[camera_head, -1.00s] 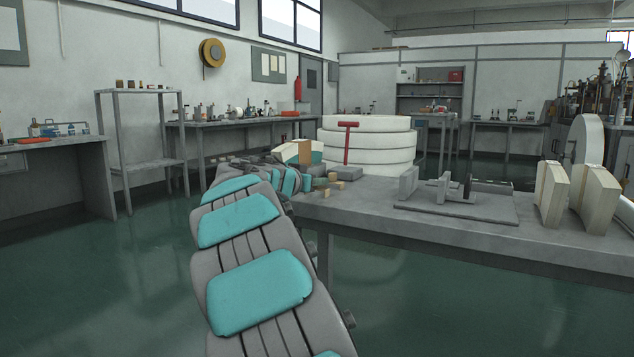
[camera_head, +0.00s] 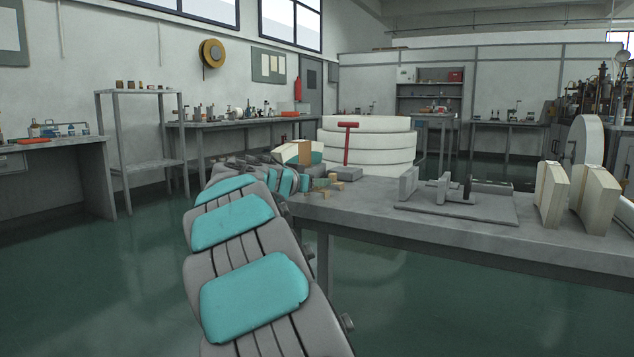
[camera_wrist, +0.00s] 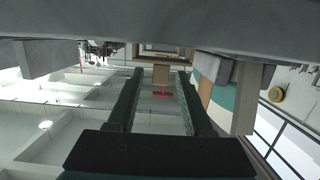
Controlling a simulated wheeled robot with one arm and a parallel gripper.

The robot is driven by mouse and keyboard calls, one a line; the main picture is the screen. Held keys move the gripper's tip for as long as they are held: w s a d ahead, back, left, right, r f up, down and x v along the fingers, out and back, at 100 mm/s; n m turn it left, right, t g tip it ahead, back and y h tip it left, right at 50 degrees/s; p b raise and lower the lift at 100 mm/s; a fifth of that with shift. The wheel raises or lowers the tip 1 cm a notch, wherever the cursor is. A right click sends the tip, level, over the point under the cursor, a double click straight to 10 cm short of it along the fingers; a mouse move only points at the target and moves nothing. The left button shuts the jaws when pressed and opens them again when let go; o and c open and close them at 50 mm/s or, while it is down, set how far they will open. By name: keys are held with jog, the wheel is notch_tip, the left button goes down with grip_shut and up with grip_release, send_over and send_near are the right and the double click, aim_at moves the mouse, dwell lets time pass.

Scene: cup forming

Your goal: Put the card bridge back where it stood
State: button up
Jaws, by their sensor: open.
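My gripper (camera_wrist: 160,80) is open in the wrist view, its two dark fingers apart with nothing held. Beyond the fingertips, a tan block (camera_wrist: 161,74) shows between them, with the red T-shaped handle (camera_wrist: 162,94) beside it. In the head view my arm reaches to the table's left end, where its far end partly hides a cluster of small tan blocks (camera_head: 326,184). A curved white, brown and teal piece (camera_head: 303,152) stands just behind. I cannot tell for sure which piece is the card bridge.
The front strip of the table is clear.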

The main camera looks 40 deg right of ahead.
jog(key=v, duration=1.1)
jog(key=shift+b, duration=0.3)
